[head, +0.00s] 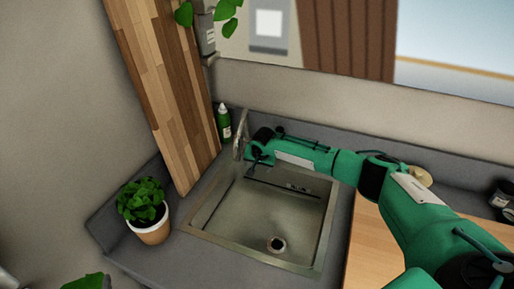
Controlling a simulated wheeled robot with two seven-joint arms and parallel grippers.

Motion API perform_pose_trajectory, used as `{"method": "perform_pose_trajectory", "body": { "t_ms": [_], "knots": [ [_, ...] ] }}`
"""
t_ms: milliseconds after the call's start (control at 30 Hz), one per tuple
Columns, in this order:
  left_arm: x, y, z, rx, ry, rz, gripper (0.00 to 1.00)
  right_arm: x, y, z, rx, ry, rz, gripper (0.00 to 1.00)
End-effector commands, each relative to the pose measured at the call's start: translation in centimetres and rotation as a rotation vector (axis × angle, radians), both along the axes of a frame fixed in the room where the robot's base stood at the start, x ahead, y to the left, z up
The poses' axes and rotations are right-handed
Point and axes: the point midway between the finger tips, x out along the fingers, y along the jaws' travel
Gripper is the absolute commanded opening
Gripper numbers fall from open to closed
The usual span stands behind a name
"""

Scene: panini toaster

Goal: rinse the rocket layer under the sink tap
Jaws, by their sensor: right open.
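The metal sink (236,218) is set into the grey counter, with a round drain towards its near side. The basin looks empty. The tap (240,124) stands at the sink's back left corner. My right gripper (252,165) is over the back left of the sink, close beside the tap; I cannot tell whether they touch. It is open and I see nothing held in it. My right arm reaches in from the right across the sink's back edge. I cannot make out the rocket layer. My left gripper is out of view.
A potted plant (146,212) stands left of the sink. A wooden board (160,85) leans upright behind it. A green bottle (224,123) stands by the tap. A wooden surface (372,245) lies right of the sink, and a dark jar (502,194) stands far right.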

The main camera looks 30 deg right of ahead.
Motion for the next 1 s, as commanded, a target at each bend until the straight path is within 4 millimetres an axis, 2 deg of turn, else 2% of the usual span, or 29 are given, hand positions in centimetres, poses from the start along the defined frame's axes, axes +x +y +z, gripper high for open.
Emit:
{"method": "perform_pose_trajectory", "body": {
  "t_ms": [33, 100, 600, 1000],
  "knots": [
    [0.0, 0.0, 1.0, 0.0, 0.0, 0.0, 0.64, -0.2, 0.0, 0.8, 0.001, 0.001, 0.0, 0.72],
    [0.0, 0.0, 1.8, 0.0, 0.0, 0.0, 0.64, -0.4, 0.0, 1.4, 0.001, 0.002, -0.001, 0.72],
    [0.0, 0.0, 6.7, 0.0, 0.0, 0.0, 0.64, -2.1, 0.4, 5.0, 0.0, 0.001, 0.0, 0.72],
    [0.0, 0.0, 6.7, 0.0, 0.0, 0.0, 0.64, -2.2, 0.4, 5.0, 0.0, 0.0, -0.001, 0.72]
  ]
}}
